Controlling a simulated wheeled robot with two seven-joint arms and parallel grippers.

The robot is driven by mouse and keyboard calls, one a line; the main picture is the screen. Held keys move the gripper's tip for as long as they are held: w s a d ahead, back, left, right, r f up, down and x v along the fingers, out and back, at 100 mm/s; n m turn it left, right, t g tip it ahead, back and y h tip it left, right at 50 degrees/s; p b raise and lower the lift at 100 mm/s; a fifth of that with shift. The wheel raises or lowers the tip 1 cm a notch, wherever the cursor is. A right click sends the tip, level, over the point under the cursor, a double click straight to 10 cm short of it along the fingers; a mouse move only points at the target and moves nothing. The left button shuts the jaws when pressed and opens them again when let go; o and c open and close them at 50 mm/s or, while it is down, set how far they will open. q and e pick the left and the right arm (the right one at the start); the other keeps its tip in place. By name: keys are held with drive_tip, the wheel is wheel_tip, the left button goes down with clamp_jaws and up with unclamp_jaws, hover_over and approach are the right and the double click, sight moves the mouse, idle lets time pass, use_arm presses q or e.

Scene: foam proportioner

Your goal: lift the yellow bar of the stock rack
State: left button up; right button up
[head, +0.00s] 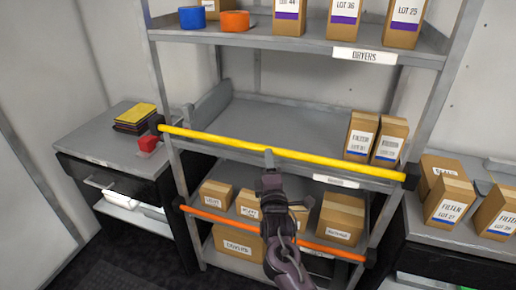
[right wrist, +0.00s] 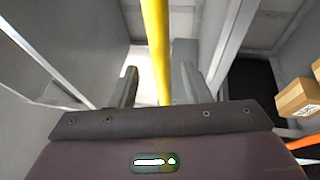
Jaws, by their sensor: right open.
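My right gripper (head: 268,156) is at the middle of the bar. In the right wrist view the yellow bar (right wrist: 157,45) passes between the two open fingers of my right gripper (right wrist: 160,88), nearer the right finger. I cannot tell whether a finger touches it. My left gripper is not in view.
An orange bar (head: 225,218) crosses the rack lower down, in front of cardboard boxes (head: 342,215). Two filter boxes (head: 375,138) stand on the middle shelf's right. Tables flank the rack; the left one (head: 100,150) holds a yellow-topped stack (head: 135,115). The middle shelf's left and centre are clear.

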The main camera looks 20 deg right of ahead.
drive_tip(key=x, duration=0.5)
drive_tip(key=shift+w+p, duration=0.25)
drive_tip(key=shift+p, duration=0.15)
clamp_jaws()
